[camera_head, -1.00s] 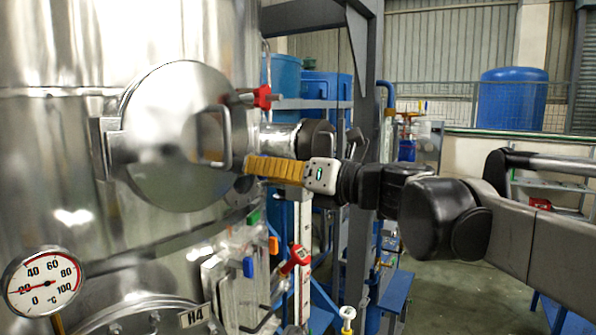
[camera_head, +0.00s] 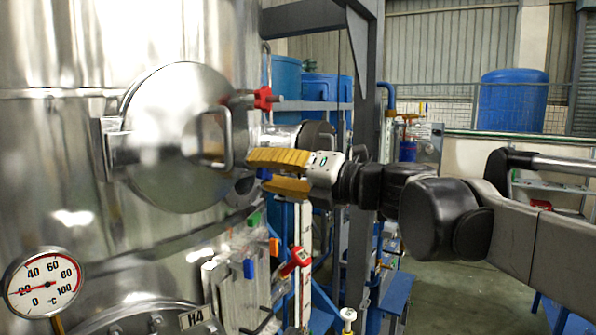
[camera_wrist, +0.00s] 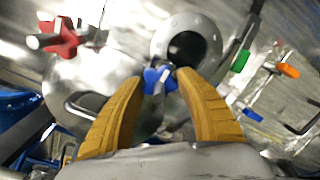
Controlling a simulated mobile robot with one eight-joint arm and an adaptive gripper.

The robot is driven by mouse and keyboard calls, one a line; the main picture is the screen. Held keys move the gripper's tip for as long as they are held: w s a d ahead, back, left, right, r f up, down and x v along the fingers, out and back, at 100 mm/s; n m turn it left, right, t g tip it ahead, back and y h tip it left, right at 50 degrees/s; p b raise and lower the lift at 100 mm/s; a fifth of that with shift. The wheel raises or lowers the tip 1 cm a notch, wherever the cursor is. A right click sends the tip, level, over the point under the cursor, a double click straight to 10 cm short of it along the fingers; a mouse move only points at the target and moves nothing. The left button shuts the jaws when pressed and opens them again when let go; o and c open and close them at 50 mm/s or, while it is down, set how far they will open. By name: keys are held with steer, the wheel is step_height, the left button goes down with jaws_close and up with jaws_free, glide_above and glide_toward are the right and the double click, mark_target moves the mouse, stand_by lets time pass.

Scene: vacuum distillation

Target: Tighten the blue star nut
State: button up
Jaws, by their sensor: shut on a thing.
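The blue star nut (camera_wrist: 158,79) shows between my fingertips in the wrist view, at the edge of the round steel hatch (camera_wrist: 84,84). In the head view only a bit of its blue shows between the yellow fingers; the rest is hidden. My gripper (camera_wrist: 160,76) is shut on the blue star nut, one finger on each side. In the head view my gripper (camera_head: 256,172) reaches in from the right at the lower right edge of the hatch (camera_head: 170,150), with its two fingers one above the other.
A red star nut (camera_head: 263,98) sits on a rod at the upper right of the hatch. A steel handle (camera_head: 224,135) stands out from the hatch. Green (camera_head: 254,219), orange (camera_head: 274,246) and blue (camera_head: 249,268) handles are below. A dial gauge (camera_head: 43,287) is at lower left.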

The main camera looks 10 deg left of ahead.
steer(key=o, duration=1.2)
steer(key=shift+a, duration=0.1)
steer(key=shift+c, duration=0.2)
steer(key=v, duration=1.2)
